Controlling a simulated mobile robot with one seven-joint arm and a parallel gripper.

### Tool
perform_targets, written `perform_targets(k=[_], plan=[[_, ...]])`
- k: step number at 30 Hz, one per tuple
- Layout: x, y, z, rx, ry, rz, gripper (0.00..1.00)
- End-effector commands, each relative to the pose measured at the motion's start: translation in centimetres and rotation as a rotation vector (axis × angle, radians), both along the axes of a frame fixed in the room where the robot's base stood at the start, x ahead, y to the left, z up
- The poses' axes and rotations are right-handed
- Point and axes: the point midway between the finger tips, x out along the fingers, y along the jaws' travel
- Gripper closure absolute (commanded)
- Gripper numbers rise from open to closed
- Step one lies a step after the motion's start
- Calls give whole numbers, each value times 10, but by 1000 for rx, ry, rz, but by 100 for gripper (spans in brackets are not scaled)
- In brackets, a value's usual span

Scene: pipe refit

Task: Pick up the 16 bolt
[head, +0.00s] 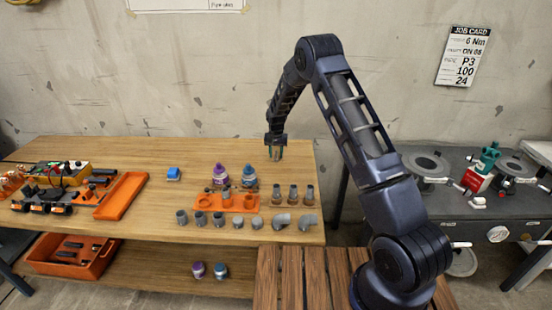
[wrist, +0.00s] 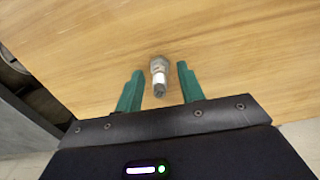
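A metal bolt (wrist: 158,76) lies on the wooden bench top (wrist: 95,40) in the wrist view. Its wider head points away from my gripper and its narrower end points toward it. No size mark is readable on it. My gripper (wrist: 158,82) is open, with one green finger on each side of the bolt's near end. The fingers appear apart from it, and I cannot tell how high they are above the wood. In the head view my gripper (head: 275,153) points down over the far right part of the bench; the bolt is not discernible there.
The bench's right edge is close to my gripper. A grey table (head: 440,205) with flanges stands further right. Bare wood lies left of my gripper.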

Motion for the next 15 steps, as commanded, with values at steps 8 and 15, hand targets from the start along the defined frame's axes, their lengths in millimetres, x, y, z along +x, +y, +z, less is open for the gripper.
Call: perform_targets(k=[8,15], plan=[[0,0,0,0,0,0,100],[0,0,1,0,0,0,100]])
